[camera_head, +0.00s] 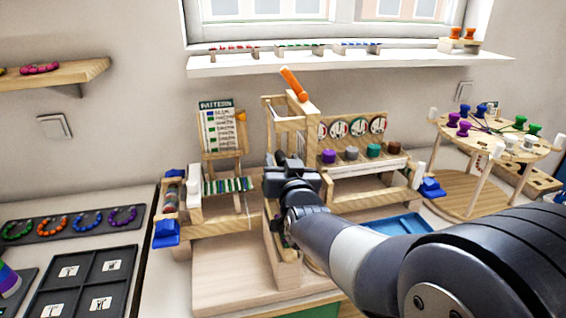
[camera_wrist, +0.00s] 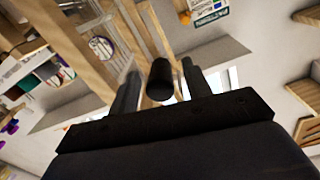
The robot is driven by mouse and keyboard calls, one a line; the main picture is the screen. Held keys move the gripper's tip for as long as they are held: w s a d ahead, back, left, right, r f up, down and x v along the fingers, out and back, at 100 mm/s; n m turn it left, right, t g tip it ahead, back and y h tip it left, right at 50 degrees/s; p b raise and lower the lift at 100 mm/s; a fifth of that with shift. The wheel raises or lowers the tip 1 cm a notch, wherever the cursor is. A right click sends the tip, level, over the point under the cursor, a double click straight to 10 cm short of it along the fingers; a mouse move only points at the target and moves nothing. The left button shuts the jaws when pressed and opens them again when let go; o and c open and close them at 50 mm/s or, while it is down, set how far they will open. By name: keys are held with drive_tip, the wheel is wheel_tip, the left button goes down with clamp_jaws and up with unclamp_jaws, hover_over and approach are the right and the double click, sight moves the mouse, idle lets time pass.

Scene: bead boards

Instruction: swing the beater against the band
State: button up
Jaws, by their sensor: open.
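My gripper (camera_head: 283,162) is in front of the wooden loom frame (camera_head: 270,122) in the head view, with its fingers toward the frame. In the wrist view my gripper (camera_wrist: 160,70) is open, with a short black cylinder (camera_wrist: 161,84) between its fingers. Gaps show on both sides of the cylinder. It looks like a handle, but I cannot tell for sure whether it belongs to the beater. My arm and gripper hide part of the loom's middle.
An orange-handled tool (camera_head: 293,84) stands tilted on the frame's top. A pattern card (camera_head: 217,127) stands behind the band. Coloured knobs and dials (camera_head: 350,127) are to the right. A round wooden stand (camera_head: 500,135) is farther right. A black tray (camera_head: 85,285) lies at front left.

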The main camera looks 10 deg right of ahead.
clamp_jaws()
idle(0.3)
drive_tip(key=shift+b, duration=0.3)
drive_tip(key=shift+a+f+m+b, duration=0.15)
drive_tip(key=shift+a+m+b, duration=0.35)
drive_tip(key=shift+m+b, duration=0.4)
drive_tip(key=shift+a+r+m+b, duration=0.4)
drive_tip(key=shift+a+m+b, duration=0.25)
drive_tip(key=shift+m, duration=0.25)
